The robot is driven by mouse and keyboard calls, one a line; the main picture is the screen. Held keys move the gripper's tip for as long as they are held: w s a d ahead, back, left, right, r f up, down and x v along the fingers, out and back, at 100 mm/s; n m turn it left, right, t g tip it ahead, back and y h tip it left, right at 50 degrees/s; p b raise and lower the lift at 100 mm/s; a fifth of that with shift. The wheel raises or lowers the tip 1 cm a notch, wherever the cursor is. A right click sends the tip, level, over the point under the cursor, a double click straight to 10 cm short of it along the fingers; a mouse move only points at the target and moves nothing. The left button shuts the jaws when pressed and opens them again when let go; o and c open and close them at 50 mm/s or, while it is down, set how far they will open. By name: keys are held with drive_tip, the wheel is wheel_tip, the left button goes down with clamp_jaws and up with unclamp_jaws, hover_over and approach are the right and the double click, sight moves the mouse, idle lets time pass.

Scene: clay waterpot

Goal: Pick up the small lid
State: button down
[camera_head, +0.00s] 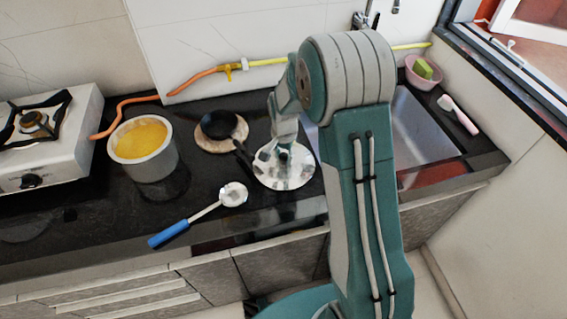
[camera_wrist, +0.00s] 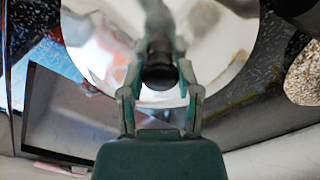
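The small lid (camera_head: 297,178) is a shiny round metal disc with a dark knob. In the head view it lies at the counter's front, left of the sink. In the wrist view the lid (camera_wrist: 225,70) fills the upper middle, with its black knob (camera_wrist: 160,75) in the centre. My gripper (camera_wrist: 160,62) has one finger on each side of the knob. The fingertips are very close to it; I cannot tell whether they touch or grip it. In the head view my gripper (camera_head: 284,150) comes down over the lid, and its fingers are hard to make out.
A black pan (camera_head: 218,124) sits on a round board (camera_head: 207,146) left of the lid. A ladle with a blue handle (camera_head: 168,234) lies in front. A pot (camera_head: 150,166) of yellow contents stands left, beside the stove (camera_head: 50,150). The sink (camera_head: 425,140) is right.

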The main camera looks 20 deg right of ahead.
sight(284, 157)
drive_tip(key=shift+a, duration=0.1)
idle(0.3)
drive_tip(key=shift+r, duration=0.3)
drive_tip(key=r, duration=0.3)
drive_tip(key=shift+s, duration=0.4)
drive_tip(key=s, duration=1.6)
drive_tip(key=shift+s, duration=0.55)
drive_tip(key=shift+s+f, duration=0.1)
drive_tip(key=shift+s, duration=0.1)
